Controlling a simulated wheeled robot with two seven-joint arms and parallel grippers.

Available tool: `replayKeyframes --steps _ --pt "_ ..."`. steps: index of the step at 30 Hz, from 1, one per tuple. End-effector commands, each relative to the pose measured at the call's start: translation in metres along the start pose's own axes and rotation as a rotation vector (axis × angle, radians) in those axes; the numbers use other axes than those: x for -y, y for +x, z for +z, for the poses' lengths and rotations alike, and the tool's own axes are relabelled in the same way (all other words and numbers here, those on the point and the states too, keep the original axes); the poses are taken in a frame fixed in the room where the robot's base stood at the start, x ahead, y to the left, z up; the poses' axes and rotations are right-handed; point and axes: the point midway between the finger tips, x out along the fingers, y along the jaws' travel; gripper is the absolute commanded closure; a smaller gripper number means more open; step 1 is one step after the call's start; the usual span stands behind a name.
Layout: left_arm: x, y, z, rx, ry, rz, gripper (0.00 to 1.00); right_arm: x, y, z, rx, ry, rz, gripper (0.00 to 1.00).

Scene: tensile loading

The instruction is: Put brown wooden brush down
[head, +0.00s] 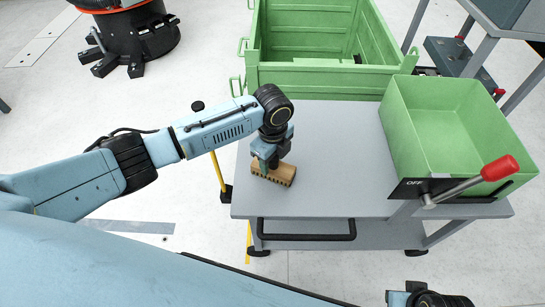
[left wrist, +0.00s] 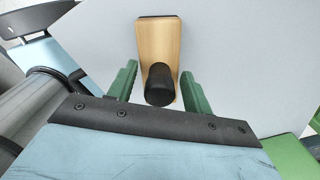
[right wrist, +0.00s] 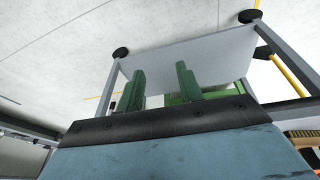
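The brown wooden brush (head: 274,174) rests on the grey cart top, near its left front edge. In the left wrist view its wooden block (left wrist: 158,40) and black round handle (left wrist: 160,85) show. My left gripper (left wrist: 158,82) is over the brush with its green fingers on either side of the handle. A small gap shows between each finger and the handle, so it is open. My right gripper (right wrist: 161,75) is open and empty, low and away from the brush, facing the cart's underside.
The grey cart top (head: 330,140) has free room right of the brush. A green open box (head: 445,110) stands at its right, by a red-handled lever (head: 470,184). A large green crate (head: 315,77) stands behind the cart. A black bar handle (head: 305,236) runs along the front.

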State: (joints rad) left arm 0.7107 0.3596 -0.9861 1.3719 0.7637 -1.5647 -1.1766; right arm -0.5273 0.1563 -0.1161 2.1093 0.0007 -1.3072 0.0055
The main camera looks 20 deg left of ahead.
Motion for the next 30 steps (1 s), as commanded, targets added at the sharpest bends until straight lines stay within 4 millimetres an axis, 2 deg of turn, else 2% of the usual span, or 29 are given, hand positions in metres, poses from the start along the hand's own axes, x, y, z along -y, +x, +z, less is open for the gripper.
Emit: replayKeyframes --steps 7,11,17,30 --pt "0.000 -0.001 0.000 0.000 0.000 0.000 0.50 0.000 0.000 0.000 0.000 0.000 0.000 0.64" --pt "0.000 -0.007 0.000 0.000 0.000 0.000 0.50 0.000 -0.002 -0.001 -0.003 0.000 0.000 0.64" --pt "0.001 -0.033 0.001 0.000 -0.001 -0.002 0.50 -0.009 0.023 0.012 0.025 -0.004 0.014 0.64" --pt "0.001 -0.103 0.000 0.000 -0.001 -0.002 0.50 -0.034 0.074 0.051 0.066 -0.014 0.048 0.64"
